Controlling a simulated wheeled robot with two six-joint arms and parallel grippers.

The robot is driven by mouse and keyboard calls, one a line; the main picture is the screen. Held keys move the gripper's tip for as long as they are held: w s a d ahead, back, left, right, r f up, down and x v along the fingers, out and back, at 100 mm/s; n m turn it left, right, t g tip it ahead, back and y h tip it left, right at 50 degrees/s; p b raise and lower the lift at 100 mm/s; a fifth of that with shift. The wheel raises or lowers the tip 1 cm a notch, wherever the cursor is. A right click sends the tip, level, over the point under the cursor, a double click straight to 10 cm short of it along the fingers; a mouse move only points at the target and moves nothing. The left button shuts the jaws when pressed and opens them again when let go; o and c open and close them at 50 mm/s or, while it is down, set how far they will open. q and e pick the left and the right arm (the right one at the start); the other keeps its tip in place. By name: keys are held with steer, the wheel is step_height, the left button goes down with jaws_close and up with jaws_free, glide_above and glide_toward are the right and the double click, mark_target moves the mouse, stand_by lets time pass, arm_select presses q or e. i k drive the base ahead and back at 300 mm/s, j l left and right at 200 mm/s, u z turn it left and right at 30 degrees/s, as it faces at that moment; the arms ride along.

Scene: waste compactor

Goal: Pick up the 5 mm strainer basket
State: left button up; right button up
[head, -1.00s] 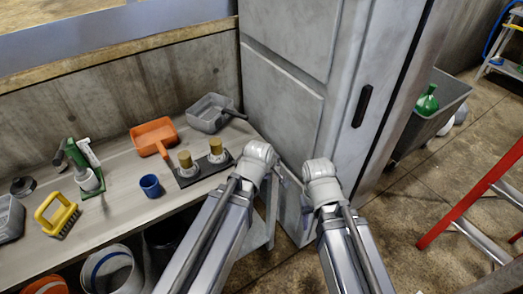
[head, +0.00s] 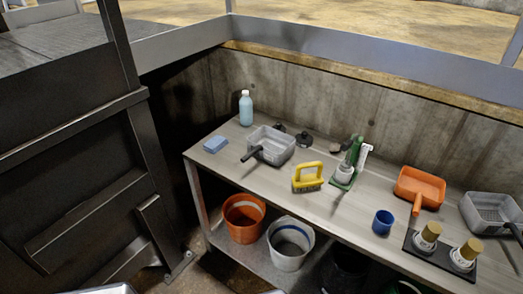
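Two grey basket-like pans with dark handles are on the workbench in the head view. One grey basket (head: 272,143) sits toward the left end, its handle pointing left and toward me. The other grey basket (head: 488,211) sits at the right edge of the picture, with a mesh-like floor and its handle partly cut off. I cannot read a mesh size on either, so I cannot tell which is the 5 mm one.
The bench (head: 330,213) also holds a blue bottle (head: 246,109), blue sponge (head: 215,144), yellow brush (head: 307,178), green-handled tool (head: 349,165), blue cup (head: 382,222), orange scoop (head: 419,187) and a black holder (head: 440,259). Buckets (head: 243,219) stand below. A dark metal structure (head: 70,180) is at left.

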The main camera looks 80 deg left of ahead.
mark_target(273, 147)
steer(key=u, duration=1.7)
steer(key=j+u, duration=0.15)
steer(key=u, duration=0.2)
steer(key=i+j+u, duration=0.1)
steer(key=u, duration=0.2)
steer(key=i+j, duration=0.15)
